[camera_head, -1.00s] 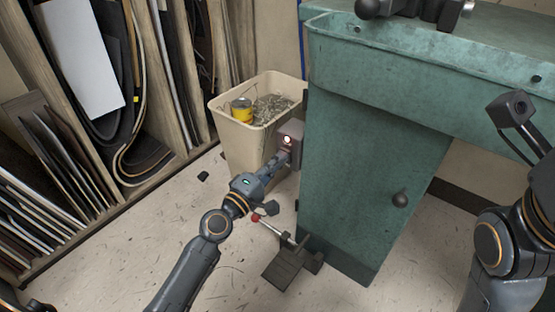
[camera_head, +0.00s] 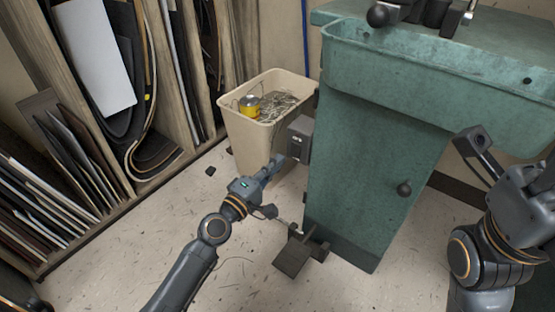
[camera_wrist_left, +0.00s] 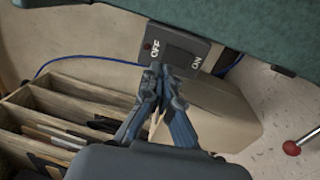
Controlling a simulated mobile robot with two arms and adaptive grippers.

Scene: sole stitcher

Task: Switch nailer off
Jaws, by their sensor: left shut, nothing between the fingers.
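A grey switch box (camera_head: 299,139) is mounted on the left side of the green machine cabinet (camera_head: 370,185). The left wrist view shows the box (camera_wrist_left: 180,47) close up, with OFF and ON labels and a dark, unlit red lamp by OFF. My left gripper (camera_head: 277,161) is shut and empty, just left of and below the box. In the left wrist view its closed fingertips (camera_wrist_left: 162,74) point at the box's lower edge; I cannot tell whether they touch. My right arm is at the right edge, its fingers not visible.
A beige bin (camera_head: 262,133) with a yellow can and scraps stands behind the box. A foot pedal (camera_head: 294,256) is on the floor below. A wooden rack (camera_head: 165,120) of sheets stands at the left. Floor between rack and cabinet is mostly clear.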

